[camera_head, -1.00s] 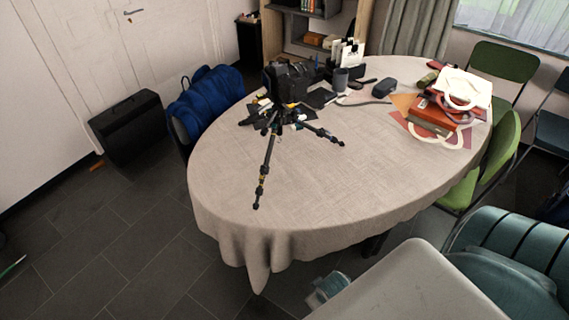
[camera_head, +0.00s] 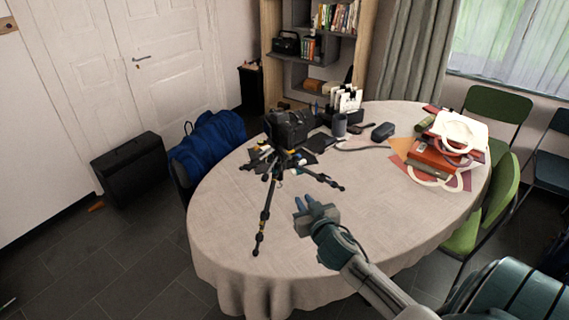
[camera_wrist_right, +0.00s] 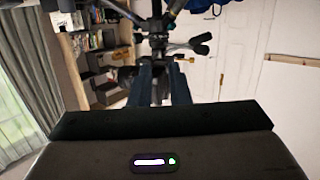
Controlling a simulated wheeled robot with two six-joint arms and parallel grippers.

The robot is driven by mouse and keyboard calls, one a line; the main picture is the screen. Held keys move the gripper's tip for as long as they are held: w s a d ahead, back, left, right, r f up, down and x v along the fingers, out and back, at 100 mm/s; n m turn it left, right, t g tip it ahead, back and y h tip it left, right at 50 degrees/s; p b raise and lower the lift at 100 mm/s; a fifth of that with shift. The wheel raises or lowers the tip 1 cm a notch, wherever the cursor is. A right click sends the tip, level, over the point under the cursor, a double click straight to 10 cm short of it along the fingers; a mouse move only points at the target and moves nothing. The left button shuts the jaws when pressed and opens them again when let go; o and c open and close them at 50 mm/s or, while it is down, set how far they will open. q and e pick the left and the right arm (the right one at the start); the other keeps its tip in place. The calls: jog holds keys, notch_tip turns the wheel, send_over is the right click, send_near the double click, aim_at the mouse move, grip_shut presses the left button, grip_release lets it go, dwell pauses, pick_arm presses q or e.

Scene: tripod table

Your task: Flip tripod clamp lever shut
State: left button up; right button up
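The black tripod (camera_head: 267,195) stands on the round table with its legs spread and a camera (camera_head: 290,128) on top. One leg points toward the table's front edge. Dark clamps sit along the legs; which lever stands open is too small to tell. My right gripper (camera_head: 302,202) is open and empty, over the table to the right of the front leg and apart from it. In the right wrist view the two fingers (camera_wrist_right: 161,80) stand apart, with dark tripod parts (camera_wrist_right: 158,35) beyond the tips and a small yellowish piece (camera_wrist_right: 184,59) beside them. My left gripper is out of view.
The tablecloth (camera_head: 370,205) is bare around the gripper. A red box with white rings (camera_head: 440,158) lies at the right. Green chairs (camera_head: 490,205) and a blue bag (camera_head: 208,145) flank the table.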

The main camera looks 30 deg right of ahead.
aim_at(283, 160)
jog(key=w+d+r+p, duration=0.1)
jog(key=w, duration=0.4)
jog(key=w+d+r+t+p, duration=0.1)
jog(key=w+p, duration=0.1)
jog(key=w, duration=0.2)
jog(key=w+d+r+t+y+p, duration=0.1)
jog(key=w+r+p, duration=0.1)
jog(key=w, duration=0.3)
jog(key=shift+w+n, duration=0.3)
jog(key=shift+f, duration=0.1)
grip_shut()
